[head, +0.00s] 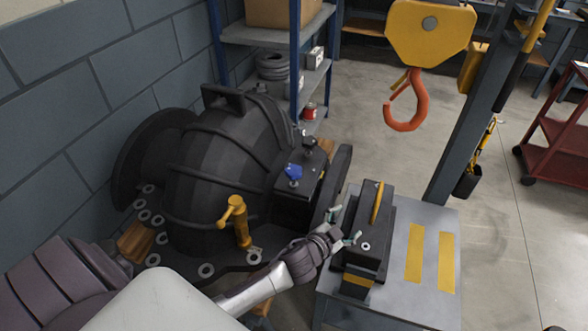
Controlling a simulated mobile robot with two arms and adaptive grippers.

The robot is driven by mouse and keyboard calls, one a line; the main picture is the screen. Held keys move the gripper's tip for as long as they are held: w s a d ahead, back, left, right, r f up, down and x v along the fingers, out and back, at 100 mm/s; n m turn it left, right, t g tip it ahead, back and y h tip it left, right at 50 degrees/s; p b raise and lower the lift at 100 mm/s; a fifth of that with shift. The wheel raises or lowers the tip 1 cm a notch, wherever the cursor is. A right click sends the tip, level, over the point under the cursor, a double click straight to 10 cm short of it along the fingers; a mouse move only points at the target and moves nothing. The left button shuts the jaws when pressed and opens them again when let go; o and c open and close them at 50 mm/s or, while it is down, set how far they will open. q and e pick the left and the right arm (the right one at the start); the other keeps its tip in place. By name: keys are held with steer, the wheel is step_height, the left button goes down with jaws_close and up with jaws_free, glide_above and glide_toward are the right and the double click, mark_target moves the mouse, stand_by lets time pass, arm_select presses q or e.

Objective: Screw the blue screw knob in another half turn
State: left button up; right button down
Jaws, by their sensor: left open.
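The blue screw knob (293,172) stands on top of a dark block on the right side of the large dark casing (215,165). Its shaft goes down into the block; how deep it sits is too small to tell. My left gripper (348,223) is open, with its fingers spread and nothing visible between them. It is below and to the right of the knob, clear of it, close to the dark device on the grey table. Whether it touches that device is unclear. My right gripper is not in view.
A yellow handle (236,220) stands up at the casing's front. The grey table (432,225) carries a dark device (366,232) with a yellow strip. An orange hook (404,112) hangs from a yellow block at upper right. A shelf (270,34) stands behind the casing.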

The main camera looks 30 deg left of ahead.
arm_select(q)
steer(key=w+d+r+m+g+h, duration=0.2)
steer(key=w+d+r+m+h, duration=0.2)
steer(key=d+r+m+h, duration=0.25)
steer(key=w+d+r+m+g+h, duration=0.1)
steer(key=w+d+r+m+h, duration=0.25)
steer(key=r+m+h, duration=0.4)
step_height(320, 180, up, 6)
steer(key=m+g+y+b, duration=0.1)
steer(key=m+g+y, duration=0.3)
steer(key=g+y, duration=0.95)
glide_above(294, 170)
steer(key=t+y, duration=0.2)
step_height(294, 170, down, 13)
steer(key=shift+r+p, duration=0.2)
steer(key=shift+p, duration=0.9)
steer(key=shift+a+f, duration=0.1)
steer(key=shift+f, duration=0.2)
